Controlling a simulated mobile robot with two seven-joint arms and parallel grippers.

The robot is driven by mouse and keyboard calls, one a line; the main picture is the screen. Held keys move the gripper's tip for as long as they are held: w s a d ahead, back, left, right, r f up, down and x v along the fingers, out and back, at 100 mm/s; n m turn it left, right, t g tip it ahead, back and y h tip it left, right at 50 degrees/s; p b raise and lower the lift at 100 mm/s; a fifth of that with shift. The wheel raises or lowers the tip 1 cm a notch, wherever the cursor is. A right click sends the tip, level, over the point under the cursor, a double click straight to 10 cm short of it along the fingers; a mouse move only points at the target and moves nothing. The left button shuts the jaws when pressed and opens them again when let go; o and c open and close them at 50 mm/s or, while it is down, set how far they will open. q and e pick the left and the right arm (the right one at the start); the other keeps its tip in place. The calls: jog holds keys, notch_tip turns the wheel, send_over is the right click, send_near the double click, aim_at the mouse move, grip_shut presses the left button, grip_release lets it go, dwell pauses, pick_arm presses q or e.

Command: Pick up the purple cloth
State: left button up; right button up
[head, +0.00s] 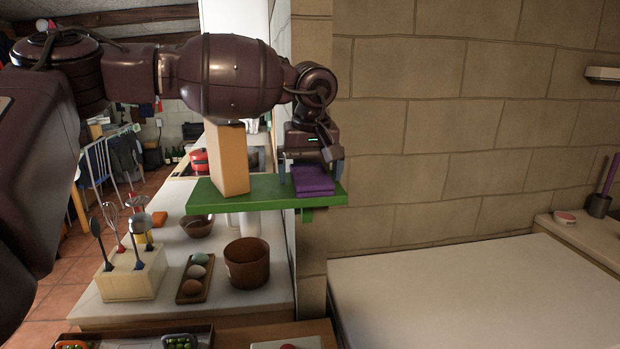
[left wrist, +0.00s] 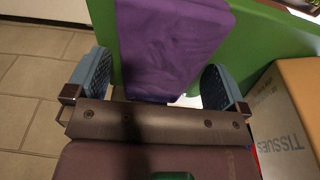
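The purple cloth (head: 314,181) lies folded on the right end of a green shelf (head: 262,197) in the head view. In the left wrist view the cloth (left wrist: 168,45) fills the space ahead of and between my fingers. My left gripper (head: 311,168) is over the cloth, with its fingers apart and pointing down. In the left wrist view the two blue-grey fingers of the left gripper (left wrist: 155,80) stand either side of the cloth, with gaps showing. My right gripper is not in view.
A tan tissue box (head: 229,160) stands on the shelf, left of the cloth and close to my left gripper. Below are a counter with a utensil block (head: 133,275), an egg tray (head: 194,279) and a brown pot (head: 247,263). A stone wall (head: 440,120) is at right.

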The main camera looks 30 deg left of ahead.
aim_at(311, 174)
pick_arm(q)
jog(key=c, duration=0.9)
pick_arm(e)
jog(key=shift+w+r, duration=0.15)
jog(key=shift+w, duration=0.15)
pick_arm(q)
jog(key=shift+r, duration=0.15)
jog(key=shift+s+d+r+b, duration=0.15)
jog(key=shift+r+b, duration=0.05)
jog(key=shift+b, duration=0.1)
notch_tip(311, 174, up, 6)
jog(key=shift+r, duration=0.1)
jog(key=shift+s+d+b, duration=0.6)
jog(key=shift+s+d, duration=1.35)
jog(key=shift+s, duration=0.65)
jog(key=shift+s+d+b, duration=0.6)
jog(key=shift+s+d, duration=1.4)
jog(key=shift+s, duration=0.65)
jog(key=shift+s+d+b, duration=0.6)
jog(key=shift+s+d, duration=1.35)
jog(key=shift+s, duration=0.65)
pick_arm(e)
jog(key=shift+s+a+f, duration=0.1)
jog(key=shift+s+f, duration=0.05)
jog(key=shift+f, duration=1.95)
